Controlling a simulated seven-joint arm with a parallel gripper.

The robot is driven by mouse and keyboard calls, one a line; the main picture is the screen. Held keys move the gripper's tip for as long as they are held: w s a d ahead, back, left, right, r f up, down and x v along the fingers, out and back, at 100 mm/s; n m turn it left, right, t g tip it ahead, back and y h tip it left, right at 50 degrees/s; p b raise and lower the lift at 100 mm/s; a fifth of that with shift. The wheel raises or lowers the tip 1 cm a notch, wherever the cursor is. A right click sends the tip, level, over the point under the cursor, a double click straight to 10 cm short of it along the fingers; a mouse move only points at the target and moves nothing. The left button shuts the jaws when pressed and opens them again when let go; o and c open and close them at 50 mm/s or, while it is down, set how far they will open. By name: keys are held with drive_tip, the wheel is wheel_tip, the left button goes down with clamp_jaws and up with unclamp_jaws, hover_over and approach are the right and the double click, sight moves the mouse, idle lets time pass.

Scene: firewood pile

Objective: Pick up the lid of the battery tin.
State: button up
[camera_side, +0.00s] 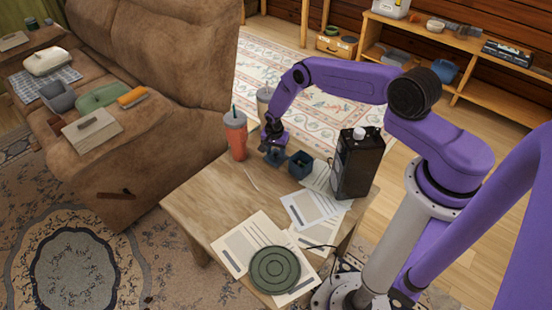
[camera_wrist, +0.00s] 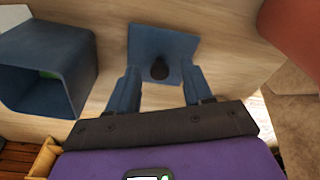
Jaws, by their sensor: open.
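The lid (camera_wrist: 165,42) is a flat blue square with a dark round knob (camera_wrist: 160,70). In the side view the lid (camera_side: 275,157) lies on the wooden table under my gripper. The blue battery tin (camera_wrist: 45,65) stands open to the left of the lid in the wrist view, with something green inside; it also shows in the side view (camera_side: 300,165), right of the lid. My gripper (camera_wrist: 161,76) is open, with one finger on each side of the knob in the wrist view. The side view shows my gripper (camera_side: 273,142) low over the lid; contact cannot be told.
A red tumbler (camera_side: 235,137) with a straw and a grey cup (camera_side: 264,102) stand close by my gripper. A black container (camera_side: 357,165) stands right of the tin. Papers (camera_side: 250,240) and a green round object (camera_side: 275,270) lie at the table's front.

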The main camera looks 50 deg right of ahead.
clamp_jaws()
drive_tip(key=shift+r, duration=0.15)
drive_tip(key=shift+r, duration=0.55)
drive_tip(key=shift+s+a+r, duration=1.45)
drive_tip(key=shift+s+r, duration=4.3)
drive_tip(key=shift+s, duration=1.05)
drive_tip(key=shift+m, duration=0.3)
drive_tip(key=shift+w+d+r, duration=0.2)
drive_tip(key=shift+w+d, duration=0.15)
drive_tip(key=shift+d, duration=0.35)
drive_tip(key=shift+w+d+r, duration=0.2)
drive_tip(key=shift+w+d, duration=0.2)
drive_tip(key=shift+d, duration=0.25)
drive_tip(key=shift+w+d+r, duration=0.2)
drive_tip(key=shift+w+d, duration=0.15)
drive_tip(key=shift+d, duration=0.35)
